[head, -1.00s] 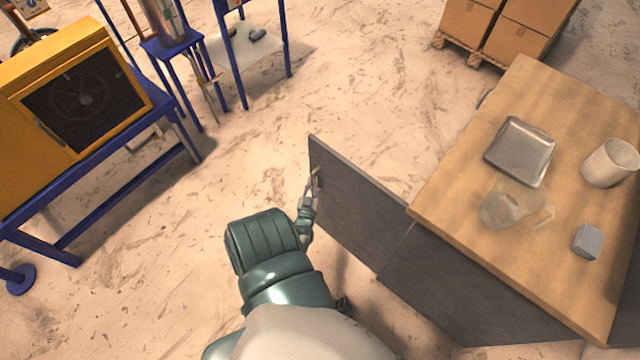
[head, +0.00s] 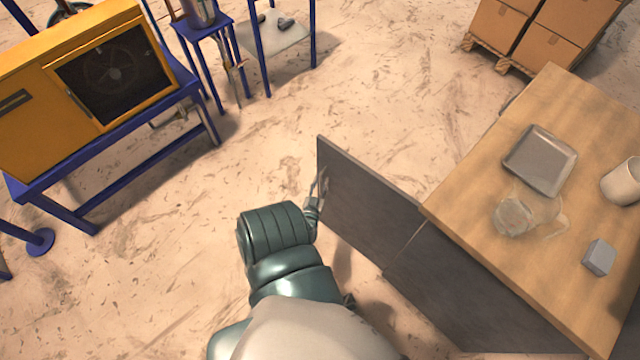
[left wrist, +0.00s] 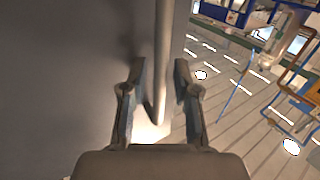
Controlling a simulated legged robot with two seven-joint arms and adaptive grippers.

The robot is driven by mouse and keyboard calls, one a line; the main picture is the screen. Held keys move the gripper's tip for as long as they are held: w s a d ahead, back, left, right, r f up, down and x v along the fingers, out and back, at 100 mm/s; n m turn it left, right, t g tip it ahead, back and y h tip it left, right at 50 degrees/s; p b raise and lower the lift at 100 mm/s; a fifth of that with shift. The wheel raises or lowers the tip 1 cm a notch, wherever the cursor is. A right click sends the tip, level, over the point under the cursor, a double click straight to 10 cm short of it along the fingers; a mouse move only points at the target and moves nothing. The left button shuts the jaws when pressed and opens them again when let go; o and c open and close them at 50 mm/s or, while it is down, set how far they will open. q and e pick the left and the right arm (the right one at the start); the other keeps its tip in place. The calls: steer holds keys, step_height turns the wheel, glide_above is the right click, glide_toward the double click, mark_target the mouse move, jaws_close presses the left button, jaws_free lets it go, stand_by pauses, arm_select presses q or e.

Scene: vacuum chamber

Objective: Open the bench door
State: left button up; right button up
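The bench door (head: 365,205) is a dark grey panel standing swung out from the front of the wooden-topped bench (head: 465,180). My left gripper (head: 320,185) is at the door's face near its free edge, at the far end of my green arm. In the left wrist view, the grey door (left wrist: 60,70) fills the left side, and a thin upright handle bar (left wrist: 161,60) runs between the two fingers of my left gripper (left wrist: 159,78). The fingers stand apart, with visible gaps on both sides of the bar. My right gripper is not in view.
On the bench are a metal tray (head: 540,160), a glass vessel (head: 513,215), a white cup (head: 623,182) and a grey block (head: 599,257). A yellow cabinet (head: 40,120) stands on a blue frame at left. Boxes (head: 550,45) sit at the back right. Floor left of the door is clear.

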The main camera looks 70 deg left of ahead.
arm_select(q)
steer(key=shift+s+d, duration=0.1)
steer(key=shift+d, duration=0.05)
steer(key=shift+s+d, duration=0.1)
steer(key=shift+d, duration=0.05)
steer(key=v, duration=1.1)
steer(key=shift+s+d, duration=0.15)
steer(key=shift+d, duration=0.15)
